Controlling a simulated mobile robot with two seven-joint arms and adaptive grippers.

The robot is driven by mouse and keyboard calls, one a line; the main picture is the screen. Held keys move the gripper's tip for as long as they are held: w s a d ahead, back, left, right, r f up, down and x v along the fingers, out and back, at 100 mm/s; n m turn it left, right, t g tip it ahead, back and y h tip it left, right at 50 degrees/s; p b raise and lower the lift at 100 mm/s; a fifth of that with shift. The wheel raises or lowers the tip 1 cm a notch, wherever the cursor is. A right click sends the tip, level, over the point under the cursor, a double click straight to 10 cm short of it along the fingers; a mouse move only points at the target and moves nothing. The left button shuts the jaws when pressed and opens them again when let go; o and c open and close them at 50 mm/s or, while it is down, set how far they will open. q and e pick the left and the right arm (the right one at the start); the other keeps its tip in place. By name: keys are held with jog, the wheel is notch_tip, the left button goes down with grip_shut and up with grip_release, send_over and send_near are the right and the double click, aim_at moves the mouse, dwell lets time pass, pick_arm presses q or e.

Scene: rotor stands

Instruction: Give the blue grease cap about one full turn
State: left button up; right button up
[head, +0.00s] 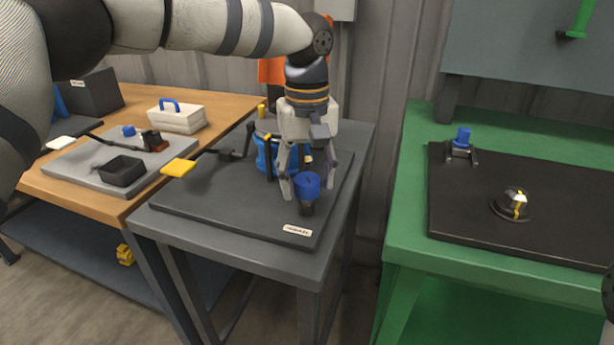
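A blue cap (307,184) sits upright on a short dark post (307,208) near the front right of the dark plate on the grey table. My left gripper (304,188) points down at the cap, one finger beside its left side and the other close behind its right side. Whether the fingers touch the cap or stand slightly apart from it, I cannot tell. A second blue cap (462,136) stands in a dark bracket on the green table's plate. My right gripper is not in view.
A blue-bodied unit (265,152) with dark and yellow posts stands behind my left gripper. The dark plate (220,208) has clear room at its front left. A wooden bench (220,107) with a tray is left; the green table (408,225) bears a metal dome (515,203).

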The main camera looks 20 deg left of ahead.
pick_arm(q)
jog(key=c, duration=0.8)
jog(key=shift+o, duration=0.2)
jog(key=shift+r, duration=0.1)
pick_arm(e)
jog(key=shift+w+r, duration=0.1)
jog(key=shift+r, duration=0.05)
pick_arm(q)
jog(key=shift+r+m+p, duration=0.15)
jog(key=shift+m+p, duration=0.35)
jog(key=shift+m, duration=1.1)
jog(key=shift+f+m, duration=0.2)
jog(key=shift+m, duration=2.1)
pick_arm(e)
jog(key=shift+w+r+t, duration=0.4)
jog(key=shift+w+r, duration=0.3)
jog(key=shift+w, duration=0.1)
